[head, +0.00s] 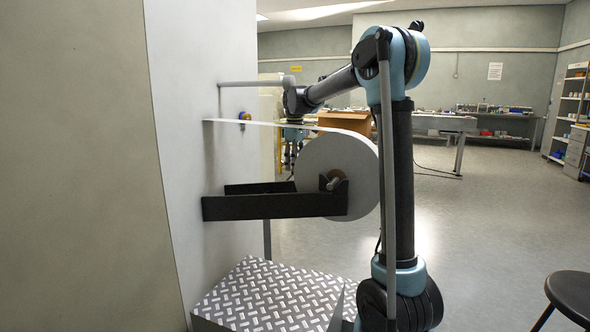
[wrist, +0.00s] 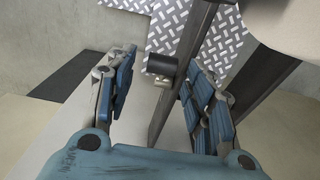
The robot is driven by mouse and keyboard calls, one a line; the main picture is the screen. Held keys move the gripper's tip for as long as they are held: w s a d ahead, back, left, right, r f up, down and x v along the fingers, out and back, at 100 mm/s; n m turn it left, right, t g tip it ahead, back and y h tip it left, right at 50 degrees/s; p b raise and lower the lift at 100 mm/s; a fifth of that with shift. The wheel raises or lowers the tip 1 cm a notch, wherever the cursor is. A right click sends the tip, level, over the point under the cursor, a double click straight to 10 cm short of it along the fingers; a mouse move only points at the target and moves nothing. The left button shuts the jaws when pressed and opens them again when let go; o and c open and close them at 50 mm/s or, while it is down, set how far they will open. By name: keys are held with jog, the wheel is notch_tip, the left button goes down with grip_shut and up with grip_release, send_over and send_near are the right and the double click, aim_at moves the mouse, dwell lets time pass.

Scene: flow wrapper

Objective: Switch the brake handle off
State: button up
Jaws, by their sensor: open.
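In the wrist view a short dark cylindrical piece with a pale end (wrist: 162,66), which looks like the brake handle, lies between and a little beyond the fingertips of my gripper (wrist: 161,88). It sits against a long dark bar that runs diagonally down the picture. The fingers are spread with blue pads, one on each side, and hold nothing. I cannot tell whether either finger touches the piece. In the head view my gripper (head: 290,152) points down behind the film and left of the white roll (head: 340,172), and is partly hidden. The handle cannot be made out there.
The roll rests on a black bracket (head: 265,206) extending from the white machine wall (head: 205,60). A film strip (head: 262,123) and a grey rod (head: 250,84) are close to my wrist. A diamond-plate step (head: 270,295) lies below. A stool (head: 572,292) stands right; open floor lies between.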

jog(key=shift+f, duration=0.75)
jog(key=shift+c, duration=0.3)
